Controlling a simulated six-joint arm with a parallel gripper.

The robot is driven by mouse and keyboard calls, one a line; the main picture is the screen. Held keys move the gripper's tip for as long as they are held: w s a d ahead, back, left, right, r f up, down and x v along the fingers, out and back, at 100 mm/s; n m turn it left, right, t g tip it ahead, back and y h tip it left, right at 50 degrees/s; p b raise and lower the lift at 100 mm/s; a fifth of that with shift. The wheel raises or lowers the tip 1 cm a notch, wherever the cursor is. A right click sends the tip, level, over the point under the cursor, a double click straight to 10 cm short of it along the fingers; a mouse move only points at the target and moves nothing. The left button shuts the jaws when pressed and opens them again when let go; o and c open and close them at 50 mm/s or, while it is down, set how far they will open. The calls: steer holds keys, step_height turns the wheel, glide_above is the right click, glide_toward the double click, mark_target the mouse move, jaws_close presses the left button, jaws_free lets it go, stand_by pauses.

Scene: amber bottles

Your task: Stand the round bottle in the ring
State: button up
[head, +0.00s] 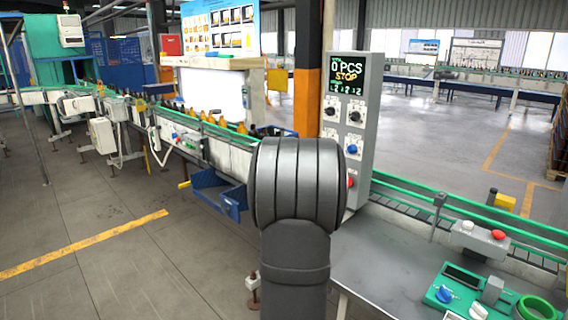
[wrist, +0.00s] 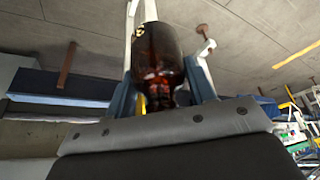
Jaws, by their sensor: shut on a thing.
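A dark amber bottle (wrist: 157,48) is held between the two fingers of my gripper (wrist: 165,75) in the wrist view. Its wide end points away from the gripper and its narrower part sits down between the fingers. The floor shows behind it, so it is in the air. My gripper and the bottle are hidden in the head view, where my dark arm fills the middle. A green ring (head: 536,308) lies on the grey table (head: 385,262) at the lower right, partly cut off by the frame edge. It looks empty where it shows.
A green device with a blue knob (head: 445,294) stands left of the ring. A box with a red button (head: 480,239) is behind it. A tall control panel (head: 347,130) stands behind my arm. A conveyor (head: 235,148) carries several amber bottles at the left.

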steer(key=w+a+f+n, duration=0.1)
steer(key=w+a+f, duration=0.1)
steer(key=a+f, duration=0.2)
steer(key=shift+f, duration=0.95)
steer(key=shift+d, duration=0.1)
